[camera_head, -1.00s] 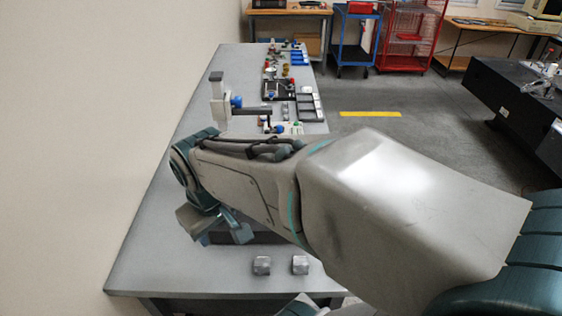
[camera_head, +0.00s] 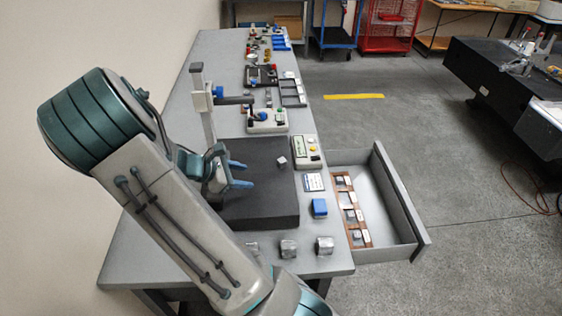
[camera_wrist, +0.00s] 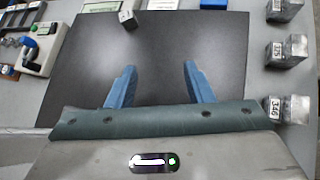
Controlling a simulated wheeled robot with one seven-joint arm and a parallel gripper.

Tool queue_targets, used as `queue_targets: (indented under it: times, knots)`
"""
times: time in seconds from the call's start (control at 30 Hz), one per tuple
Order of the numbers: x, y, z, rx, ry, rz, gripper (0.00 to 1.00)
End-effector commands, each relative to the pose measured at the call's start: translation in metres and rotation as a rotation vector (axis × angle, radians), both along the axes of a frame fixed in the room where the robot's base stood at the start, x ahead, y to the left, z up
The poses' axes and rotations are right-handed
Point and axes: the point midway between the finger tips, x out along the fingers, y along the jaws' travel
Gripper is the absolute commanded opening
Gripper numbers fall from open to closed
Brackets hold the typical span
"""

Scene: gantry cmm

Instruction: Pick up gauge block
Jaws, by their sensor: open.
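A small silver gauge block (camera_head: 282,160) sits on the dark surface plate (camera_head: 262,209), near its right side. In the wrist view this block (camera_wrist: 127,19) lies beyond my fingertips, at the plate's far edge. My gripper (camera_head: 240,174) is over the plate, with blue fingers spread and nothing between them; in the wrist view the open fingers (camera_wrist: 159,66) point toward the block's side of the plate. Larger metal blocks (camera_head: 289,248) stand in a row on the table's front part; in the wrist view they show numbered faces (camera_wrist: 288,50).
An open drawer (camera_head: 398,204) juts out at the right, holding a wooden tray (camera_head: 366,238) with several small blocks. A height stand (camera_head: 207,112) rises behind my gripper.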

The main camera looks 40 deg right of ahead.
Motion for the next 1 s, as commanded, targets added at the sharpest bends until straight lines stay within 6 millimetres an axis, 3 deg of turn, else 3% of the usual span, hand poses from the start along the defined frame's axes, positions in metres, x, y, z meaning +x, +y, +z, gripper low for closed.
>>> queue_targets:
  times: [0.2, 0.37, 0.53, 0.8, 1.0]
  knots:
    - [0.023, -0.025, -0.007, -0.15, 0.188, 0.153, 0.47]
    - [0.031, -0.032, -0.007, -0.197, 0.248, 0.201, 0.47]
    - [0.03, -0.049, -0.012, -0.209, 0.263, 0.21, 0.47]
    - [0.02, -0.096, -0.031, -0.208, 0.262, 0.208, 0.47]
    - [0.018, -0.111, -0.039, -0.206, 0.259, 0.21, 0.47]
